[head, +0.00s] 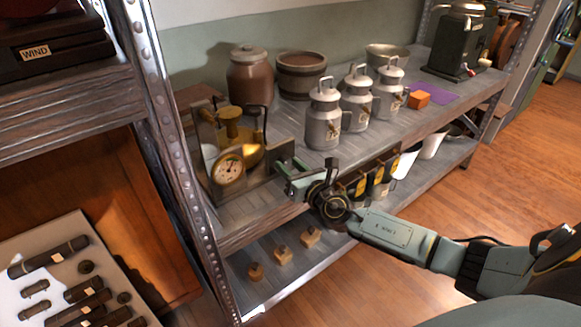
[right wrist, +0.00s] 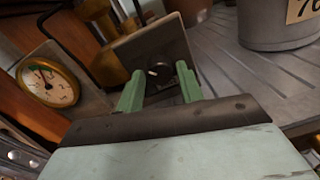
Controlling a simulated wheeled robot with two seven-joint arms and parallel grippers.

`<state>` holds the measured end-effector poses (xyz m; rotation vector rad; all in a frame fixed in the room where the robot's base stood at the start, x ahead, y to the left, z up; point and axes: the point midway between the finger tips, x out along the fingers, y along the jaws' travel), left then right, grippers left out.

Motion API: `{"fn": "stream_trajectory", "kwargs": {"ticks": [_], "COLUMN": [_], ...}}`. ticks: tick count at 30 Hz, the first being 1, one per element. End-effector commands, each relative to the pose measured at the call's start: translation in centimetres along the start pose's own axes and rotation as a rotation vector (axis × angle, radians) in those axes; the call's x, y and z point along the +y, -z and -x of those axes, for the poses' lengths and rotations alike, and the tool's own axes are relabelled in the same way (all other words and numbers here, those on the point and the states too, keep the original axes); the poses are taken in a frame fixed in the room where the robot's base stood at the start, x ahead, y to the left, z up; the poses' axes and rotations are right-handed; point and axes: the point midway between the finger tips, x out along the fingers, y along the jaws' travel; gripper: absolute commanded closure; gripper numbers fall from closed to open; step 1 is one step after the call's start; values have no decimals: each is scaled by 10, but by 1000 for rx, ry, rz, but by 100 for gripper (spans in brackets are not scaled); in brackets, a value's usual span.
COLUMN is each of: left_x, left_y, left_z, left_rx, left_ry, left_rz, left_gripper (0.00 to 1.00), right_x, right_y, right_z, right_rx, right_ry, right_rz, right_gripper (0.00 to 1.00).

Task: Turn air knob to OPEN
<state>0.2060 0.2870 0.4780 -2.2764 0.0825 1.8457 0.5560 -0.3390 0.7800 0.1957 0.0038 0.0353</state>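A dark knob (right wrist: 158,73) with a pale mark sits on a flat metal plate (right wrist: 150,47) in the right wrist view. It belongs to a brass device with a round dial gauge (head: 228,172) on the shelf; the gauge also shows in the right wrist view (right wrist: 48,83). My right gripper (head: 288,172) reaches the right side of this device. In the right wrist view its two green fingers (right wrist: 161,88) are apart, one on each side of the knob. I cannot tell whether they touch it. The knob is hidden in the head view, and no OPEN label is readable. My left gripper is not in view.
The metal shelf (head: 370,155) holds several grey cans (head: 323,115), a brown jar (head: 250,75) and an orange block (head: 419,99) right of the device. Small tags hang below the shelf edge near my right forearm. A shelf post (head: 165,110) stands left of the device.

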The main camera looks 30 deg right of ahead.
Motion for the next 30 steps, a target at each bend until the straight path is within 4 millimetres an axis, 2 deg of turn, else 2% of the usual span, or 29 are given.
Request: {"fn": "stream_trajectory", "kwargs": {"ticks": [1,7,17,30], "left_x": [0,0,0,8], "left_y": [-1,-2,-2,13], "left_z": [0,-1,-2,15], "left_rx": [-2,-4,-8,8], "left_ry": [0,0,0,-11], "left_rz": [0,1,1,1], "left_gripper": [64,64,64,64], "right_x": [0,0,0,0], "right_y": [0,0,1,0], "right_z": [0,0,0,1], "right_rx": [0,0,2,15], "right_ry": [0,0,1,5], "right_rz": [0,0,-51,-388], "right_gripper": [70,95,95,95]}}
